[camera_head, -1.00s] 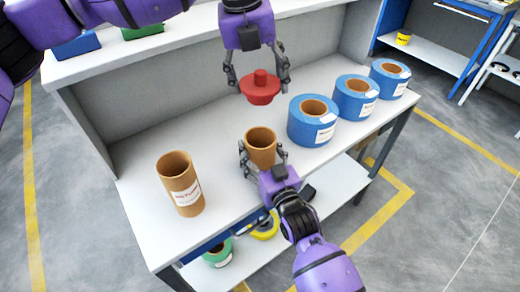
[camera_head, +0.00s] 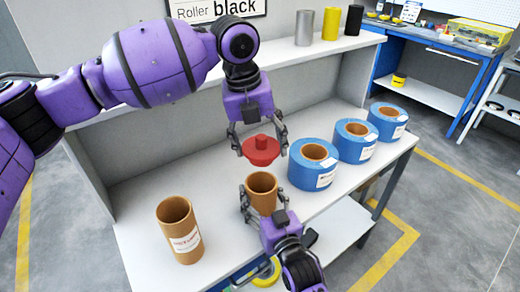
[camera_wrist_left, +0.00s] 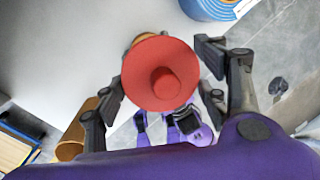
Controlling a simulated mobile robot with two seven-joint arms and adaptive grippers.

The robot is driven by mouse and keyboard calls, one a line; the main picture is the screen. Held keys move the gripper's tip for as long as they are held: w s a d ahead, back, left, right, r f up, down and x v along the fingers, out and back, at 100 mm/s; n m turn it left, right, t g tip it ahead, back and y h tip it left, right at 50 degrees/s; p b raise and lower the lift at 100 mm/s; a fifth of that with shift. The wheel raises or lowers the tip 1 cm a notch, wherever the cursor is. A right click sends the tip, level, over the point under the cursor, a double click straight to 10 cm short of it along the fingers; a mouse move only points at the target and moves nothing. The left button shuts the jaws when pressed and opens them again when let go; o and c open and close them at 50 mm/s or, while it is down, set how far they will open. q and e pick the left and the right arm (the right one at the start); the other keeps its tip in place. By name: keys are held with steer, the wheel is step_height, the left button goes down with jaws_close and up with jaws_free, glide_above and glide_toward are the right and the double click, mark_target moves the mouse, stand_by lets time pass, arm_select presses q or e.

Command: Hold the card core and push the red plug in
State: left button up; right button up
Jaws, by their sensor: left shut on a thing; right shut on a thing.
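The red plug (camera_head: 261,154), a flanged disc with a knob on top, is held by my left gripper (camera_head: 261,148), which is shut on it. The plug is close above the open top of the brown card core (camera_head: 262,198); a small gap seems to remain between them. My right gripper (camera_head: 264,199) is shut around the core, which stands upright at the front of the table. In the left wrist view the plug (camera_wrist_left: 160,85) hides most of the core; a tan edge (camera_wrist_left: 141,38) shows behind it.
Another labelled card tube (camera_head: 180,238) stands on the white table (camera_head: 135,215) to the left. Blue rolls (camera_head: 312,168) stand in a row close to the right of the grippers.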

mark_target(252, 150)
arm_select(q)
steer(key=shift+f, duration=0.3)
steer(key=shift+s+a+x, duration=0.1)
steer(key=shift+a+x, duration=0.05)
steer(key=shift+x, duration=0.8)
steer(key=shift+s+a+x, duration=0.15)
steer(key=shift+a+x, duration=0.05)
steer(key=shift+x, duration=0.75)
steer(key=shift+s+a+x, duration=0.1)
steer(key=shift+a+x, duration=0.05)
steer(key=shift+x, duration=0.8)
steer(key=shift+s+a+x, duration=0.1)
steer(key=shift+a+x, duration=0.05)
steer(key=shift+x, duration=0.75)
steer(key=shift+s+a+x, duration=0.1)
steer(key=shift+a+x, duration=0.05)
steer(key=shift+x, duration=0.75)
steer(key=o, duration=1.2)
steer(key=shift+f, duration=0.15)
steer(key=shift+o, duration=0.2)
steer(key=v, duration=1.2)
